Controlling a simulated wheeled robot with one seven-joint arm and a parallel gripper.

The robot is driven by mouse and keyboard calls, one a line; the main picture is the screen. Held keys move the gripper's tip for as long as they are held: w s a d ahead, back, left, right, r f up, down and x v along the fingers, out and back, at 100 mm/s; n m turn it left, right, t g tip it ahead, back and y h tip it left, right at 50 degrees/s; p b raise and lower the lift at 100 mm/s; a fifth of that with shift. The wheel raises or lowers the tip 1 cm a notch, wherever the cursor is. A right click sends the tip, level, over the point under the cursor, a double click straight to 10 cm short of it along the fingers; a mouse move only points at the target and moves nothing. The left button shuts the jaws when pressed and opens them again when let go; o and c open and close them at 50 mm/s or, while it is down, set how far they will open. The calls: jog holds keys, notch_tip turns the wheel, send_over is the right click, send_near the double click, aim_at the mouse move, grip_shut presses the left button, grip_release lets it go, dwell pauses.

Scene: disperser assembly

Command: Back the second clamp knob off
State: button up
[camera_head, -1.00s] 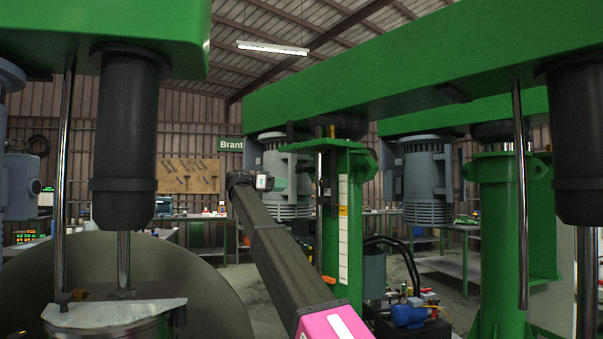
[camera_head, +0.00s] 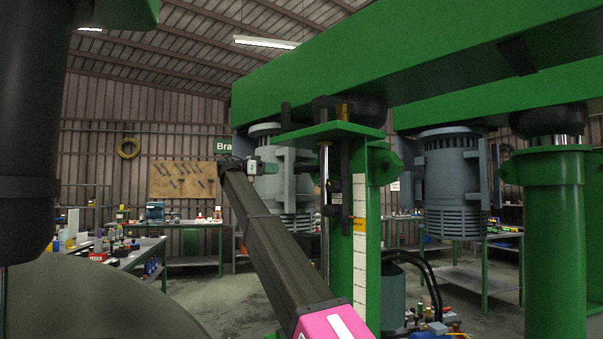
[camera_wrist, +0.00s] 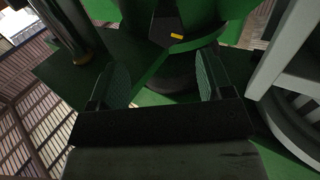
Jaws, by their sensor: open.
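My gripper (camera_wrist: 162,78) is open in the wrist view, its two fingers with greenish inner pads spread apart and nothing between them. Beyond the fingertips is a black part with a small yellow label (camera_wrist: 166,24), against green metal; I cannot tell whether it belongs to a clamp. Black fittings (camera_head: 335,196) sit on this column beside a white scale strip. No clamp knob can be picked out with certainty.
A large green beam (camera_head: 420,60) spans overhead, with a grey motor (camera_head: 285,185) behind my arm. A black cylinder (camera_head: 28,130) is close on the left. A second green column (camera_head: 553,230) stands right. Workbenches (camera_head: 145,250) stand behind, with open floor before them.

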aim_at(301, 173)
jog(key=d, duration=0.3)
jog(key=w+d, duration=0.1)
jog(key=d, duration=0.3)
jog(key=w+d, duration=0.1)
jog(key=d, duration=0.2)
jog(key=shift+w+d, duration=0.2)
jog(key=shift+d, duration=0.2)
jog(key=c, duration=0.8)
